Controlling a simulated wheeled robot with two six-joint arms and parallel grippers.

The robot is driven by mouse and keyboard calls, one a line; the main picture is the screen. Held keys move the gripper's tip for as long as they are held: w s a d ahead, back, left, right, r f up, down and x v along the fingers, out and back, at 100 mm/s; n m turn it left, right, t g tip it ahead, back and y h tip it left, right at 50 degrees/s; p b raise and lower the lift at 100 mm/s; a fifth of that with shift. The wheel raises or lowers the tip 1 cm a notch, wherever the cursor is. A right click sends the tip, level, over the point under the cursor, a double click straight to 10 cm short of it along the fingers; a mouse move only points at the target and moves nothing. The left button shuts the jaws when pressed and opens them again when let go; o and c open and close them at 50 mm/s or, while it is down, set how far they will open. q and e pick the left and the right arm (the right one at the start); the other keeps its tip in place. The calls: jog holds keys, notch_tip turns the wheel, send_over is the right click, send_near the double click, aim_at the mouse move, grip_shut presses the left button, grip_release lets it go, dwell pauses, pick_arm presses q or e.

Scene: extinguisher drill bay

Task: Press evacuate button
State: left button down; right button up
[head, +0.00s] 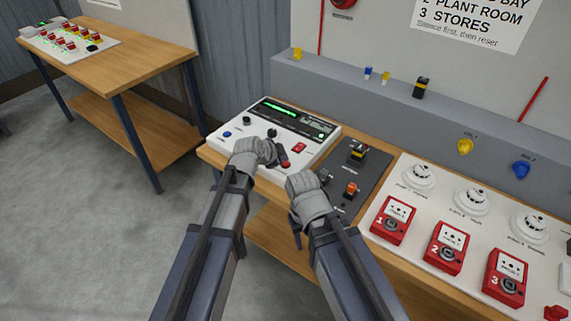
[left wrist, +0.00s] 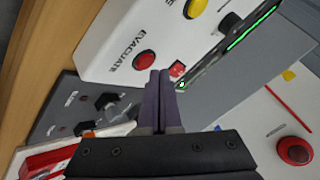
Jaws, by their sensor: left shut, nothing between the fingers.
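The evacuate button is a round red button on a white control panel (head: 232,142). In the left wrist view the button (left wrist: 144,61) sits beside the printed word EVACUATE, just left of my fingertips. In the head view the button (head: 286,164) shows at the panel's front edge, just beyond my left fingers. My left gripper (head: 281,156) is shut and empty over the panel; its fingers (left wrist: 158,74) point toward the panel close to the button. I cannot tell whether they touch it. My right gripper (head: 296,228) is in front of the bench edge, its jaws unclear.
A red square switch (head: 299,147), a blue button (head: 227,134) and a lit green display (head: 280,107) share the panel. To the right are a dark switch plate (head: 371,172) and a white board with red call points (head: 446,248). A grey ledge (head: 440,125) runs behind.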

pick_arm(q)
jog(key=shift+f, duration=0.3)
